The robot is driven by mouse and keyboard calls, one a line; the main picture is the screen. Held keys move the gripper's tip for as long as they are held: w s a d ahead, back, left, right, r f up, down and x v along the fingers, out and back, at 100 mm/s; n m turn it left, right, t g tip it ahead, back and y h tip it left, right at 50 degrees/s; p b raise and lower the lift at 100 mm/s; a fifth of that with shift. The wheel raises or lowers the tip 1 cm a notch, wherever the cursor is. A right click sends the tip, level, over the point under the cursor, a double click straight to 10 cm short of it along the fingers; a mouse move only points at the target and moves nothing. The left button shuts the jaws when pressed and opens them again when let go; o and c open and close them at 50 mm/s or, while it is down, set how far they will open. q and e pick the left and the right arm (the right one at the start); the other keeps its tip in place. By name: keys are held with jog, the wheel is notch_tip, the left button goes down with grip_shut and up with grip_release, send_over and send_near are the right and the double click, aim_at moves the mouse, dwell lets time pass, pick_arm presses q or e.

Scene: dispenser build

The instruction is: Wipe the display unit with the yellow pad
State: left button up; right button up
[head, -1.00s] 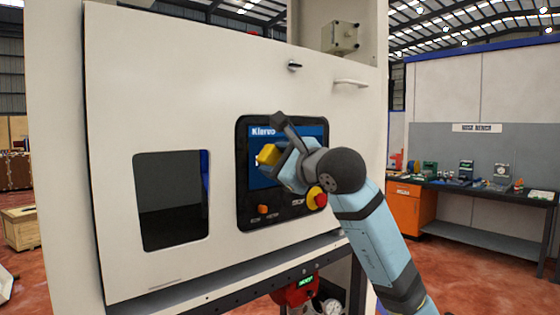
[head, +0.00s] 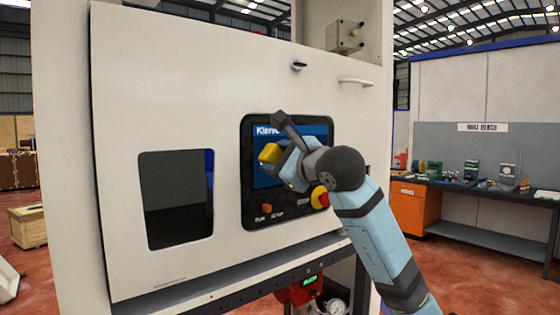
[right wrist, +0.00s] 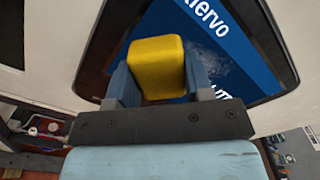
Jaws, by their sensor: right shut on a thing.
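The display unit (head: 247,205) is a black-framed panel with a blue screen, set in the white cabinet front; the screen also shows in the right wrist view (right wrist: 230,45). My right gripper (head: 280,157) is in front of the screen's left part and is shut on the yellow pad (head: 269,153). In the right wrist view the pad (right wrist: 157,65) sits between the two fingers, over the blue screen. I cannot tell whether the pad touches the screen. My arm hides the screen's right part. My left gripper is not in view.
An orange switch (head: 266,208) and a red-and-yellow stop button (head: 320,197) sit under the screen. A dark window (head: 178,200) is to the left, a handle (head: 356,82) above right. A ledge (head: 230,280) juts out below. A workbench (head: 480,190) stands at right.

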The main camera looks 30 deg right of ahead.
jog(key=shift+w, duration=0.45)
jog(key=shift+d, duration=0.1)
